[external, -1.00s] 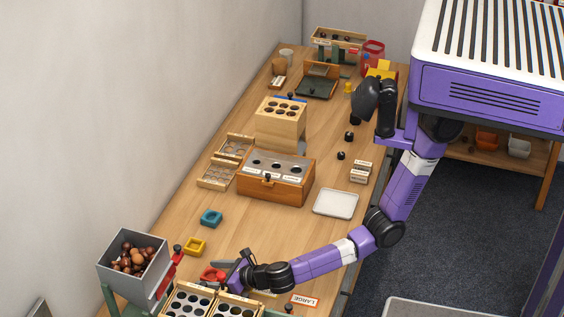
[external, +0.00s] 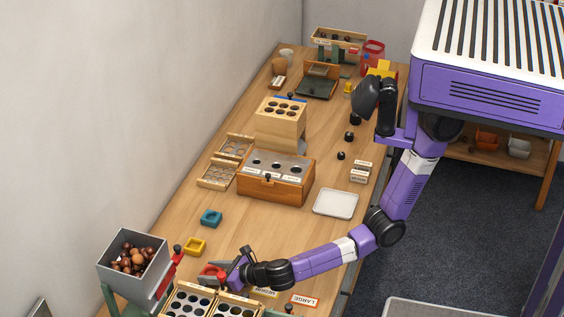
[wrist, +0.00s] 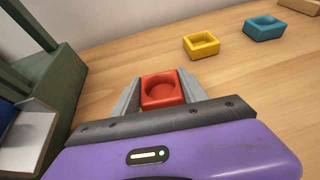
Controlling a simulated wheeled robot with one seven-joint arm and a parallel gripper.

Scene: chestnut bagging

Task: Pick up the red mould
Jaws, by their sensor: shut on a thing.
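The red mould (wrist: 161,90) is a small square block with a round hollow. In the wrist view it sits between the two fingers of my gripper (wrist: 160,92), one finger on each side, and the gripper is shut on it. In the external view the red mould (external: 209,270) shows at the tip of my gripper (external: 222,270), at the near end of the table, partly hidden by the fingers. I cannot tell whether it is clear of the table top.
A yellow mould (external: 195,246) and a teal mould (external: 211,217) stand farther along the table. A grey bin of chestnuts (external: 133,264) on a green stand is at the left. Trays with round holes (external: 190,303) lie close in front.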

